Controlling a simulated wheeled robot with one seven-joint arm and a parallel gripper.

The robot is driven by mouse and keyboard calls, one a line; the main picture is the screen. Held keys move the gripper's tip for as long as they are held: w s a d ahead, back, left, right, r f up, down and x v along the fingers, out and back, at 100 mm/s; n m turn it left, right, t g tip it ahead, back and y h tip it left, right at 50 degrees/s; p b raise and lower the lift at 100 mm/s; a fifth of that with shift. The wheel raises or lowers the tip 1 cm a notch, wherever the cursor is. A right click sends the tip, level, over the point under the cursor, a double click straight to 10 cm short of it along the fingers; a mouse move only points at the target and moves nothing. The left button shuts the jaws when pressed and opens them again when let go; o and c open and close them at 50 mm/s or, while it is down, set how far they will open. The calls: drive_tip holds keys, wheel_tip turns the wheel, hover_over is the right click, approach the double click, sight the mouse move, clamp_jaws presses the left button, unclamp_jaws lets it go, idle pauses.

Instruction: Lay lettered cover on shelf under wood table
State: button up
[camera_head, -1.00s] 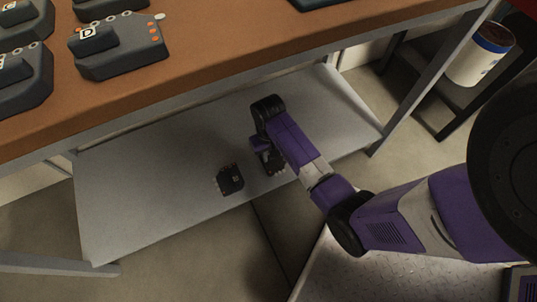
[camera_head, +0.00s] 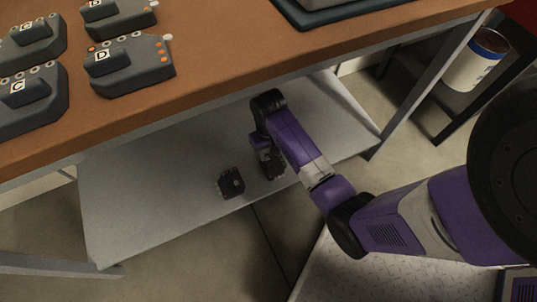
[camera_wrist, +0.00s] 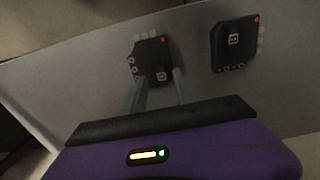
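Two dark lettered covers lie on the grey shelf (camera_head: 150,195) under the wood table (camera_head: 215,60). One cover (camera_head: 230,182) is left of my gripper (camera_head: 264,154) in the head view; the other (camera_head: 272,169) is right below my gripper and partly hidden by it. In the wrist view my gripper's two thin fingers (camera_wrist: 160,80) stand on either side of the raised block of the near cover (camera_wrist: 150,55). Whether they touch it is unclear. The other cover (camera_wrist: 232,44) lies apart, to the right. The small letters are hard to read.
Several dark lettered units (camera_head: 133,66) stand on the tabletop at the left. A white bucket (camera_head: 475,60) stands beyond the table leg at right. The left part of the shelf is bare.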

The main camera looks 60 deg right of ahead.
sight(268, 162)
wheel_tip(268, 162, up, 7)
drive_tip(key=p, duration=0.3)
drive_tip(key=s+a+f+n+t, duration=0.2)
drive_tip(key=a+f+t, duration=0.2)
drive_tip(key=a, duration=0.7)
drive_tip(key=s+a+r+t+h, duration=0.1)
drive_tip(key=s+a+r+t, duration=0.2)
drive_tip(key=s+a+r, duration=0.15)
drive_tip(key=s+a+r+n+t, duration=0.1)
drive_tip(key=s+r, duration=0.3)
drive_tip(key=r, duration=0.4)
drive_tip(key=s+a+r+n+t, duration=0.1)
drive_tip(key=s+r+t, duration=0.3)
drive_tip(key=r, duration=0.4)
drive_tip(key=s+a+r+n+t+y, duration=0.1)
drive_tip(key=s+r+n+t, duration=0.1)
drive_tip(key=r, duration=0.6)
drive_tip(key=shift+s+a+r+n+t, duration=0.2)
drive_tip(key=shift+s+n+t, duration=0.25)
drive_tip(key=shift+s, duration=0.55)
wheel_tip(268, 162, up, 28)
drive_tip(key=p, duration=2.8)
drive_tip(key=shift+r, duration=0.25)
